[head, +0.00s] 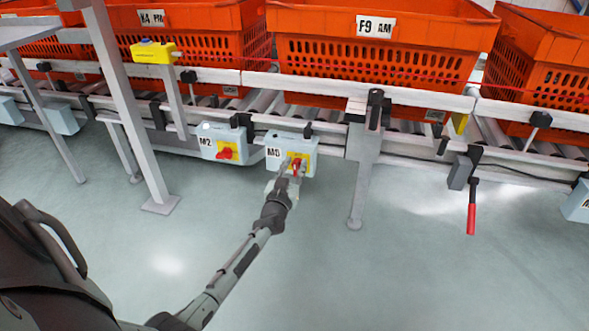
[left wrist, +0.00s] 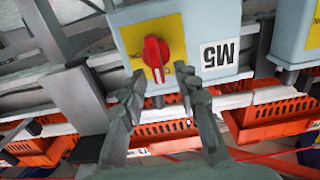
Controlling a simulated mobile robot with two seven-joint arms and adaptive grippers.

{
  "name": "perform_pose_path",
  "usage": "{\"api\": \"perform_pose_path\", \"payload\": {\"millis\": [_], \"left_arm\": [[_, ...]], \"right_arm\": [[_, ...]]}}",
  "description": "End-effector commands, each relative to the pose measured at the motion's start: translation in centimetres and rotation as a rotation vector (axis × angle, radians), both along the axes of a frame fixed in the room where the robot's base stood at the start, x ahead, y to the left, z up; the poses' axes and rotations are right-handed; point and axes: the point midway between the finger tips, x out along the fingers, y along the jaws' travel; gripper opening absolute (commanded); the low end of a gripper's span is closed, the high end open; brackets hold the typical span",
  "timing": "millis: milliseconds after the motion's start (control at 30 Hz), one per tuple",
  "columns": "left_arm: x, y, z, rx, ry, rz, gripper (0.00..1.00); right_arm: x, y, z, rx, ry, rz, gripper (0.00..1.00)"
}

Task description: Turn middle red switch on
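A light blue box marked M5 (head: 272,153) hangs on the conveyor's front rail in the head view. It has a red rotary switch (head: 297,164) on a yellow plate. The left wrist view shows this red switch (left wrist: 155,52) upside down, its long grip running roughly up and down the picture. My left gripper (head: 291,168) is in front of the M5 box, partly covering the switch. In the left wrist view my left gripper (left wrist: 160,88) has its fingers apart with nothing between them, and the switch appears just beyond the tips. Contact cannot be told. My right gripper is not in view.
Another box, M2 (head: 222,143), with a red switch (head: 226,153) hangs just left. A support leg (head: 365,185) stands right of M5. A red-handled lever (head: 471,210) hangs further right. Orange totes (head: 372,50) sit on the conveyor. The floor in front is clear.

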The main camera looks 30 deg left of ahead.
Motion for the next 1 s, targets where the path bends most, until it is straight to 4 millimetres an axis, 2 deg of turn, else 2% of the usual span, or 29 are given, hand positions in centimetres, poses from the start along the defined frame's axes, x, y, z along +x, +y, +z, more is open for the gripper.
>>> {"api": "perform_pose_path", "payload": {"millis": [233,500,1000], "left_arm": [[0.09,0.03,0.04,0.0,0.0,0.0,0.31],[0.07,0.04,0.03,0.0,0.0,0.0,0.0],[0.15,-0.12,0.22,0.06,0.023,-0.001,0.0]], "right_arm": [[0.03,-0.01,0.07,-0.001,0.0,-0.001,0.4],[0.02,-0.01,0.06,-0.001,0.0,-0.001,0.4],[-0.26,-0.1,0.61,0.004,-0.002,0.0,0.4]]}}
